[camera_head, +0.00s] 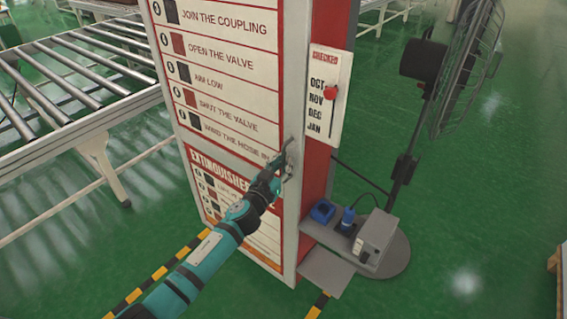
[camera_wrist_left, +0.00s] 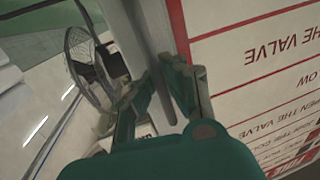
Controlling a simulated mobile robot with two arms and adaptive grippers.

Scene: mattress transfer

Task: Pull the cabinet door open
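The cabinet (camera_head: 215,110) is a tall white and red box. Its front carries printed instruction lines, and the door looks closed. My left gripper (camera_head: 287,162) is at the right edge of that front, at about mid-height. In the left wrist view a grey upright handle bar (camera_wrist_left: 168,108) runs between the two fingers of my left gripper (camera_wrist_left: 158,78). The fingers close in on the bar from both sides and seem shut on it. The white door face with red lines (camera_wrist_left: 255,70) fills the right of that view. My right gripper is not in view.
A roller conveyor (camera_head: 75,80) stands at the left. A fan (camera_head: 465,70) on a round base stands right of the cabinet. Green floor (camera_head: 120,225) in front is clear, with striped tape.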

